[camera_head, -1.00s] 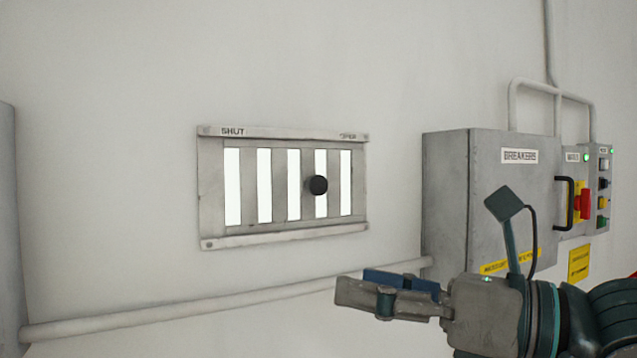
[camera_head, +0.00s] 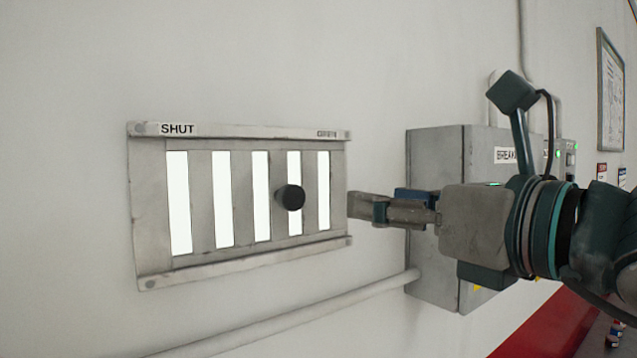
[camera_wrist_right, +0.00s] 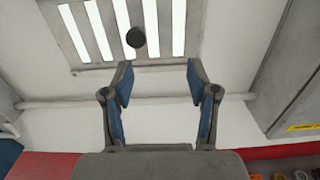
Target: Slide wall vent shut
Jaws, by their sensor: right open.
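The wall vent (camera_head: 203,262) is a grey metal frame with several bright open slots, marked SHUT at its upper left and a less legible label at its upper right. A round black knob (camera_head: 290,197) stands out right of the vent's middle. My right gripper (camera_head: 352,206) is just right of the vent's right edge, apart from the knob. In the right wrist view the gripper (camera_wrist_right: 159,72) is open and empty, with the knob (camera_wrist_right: 136,37) beyond the fingertips and slightly left of centre. My left gripper is not in view.
A grey breaker box (camera_head: 436,200) is on the wall behind my right gripper and arm, which partly hide it. A pale pipe (camera_head: 300,322) runs along the wall below the vent. The wall left of the vent is clear.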

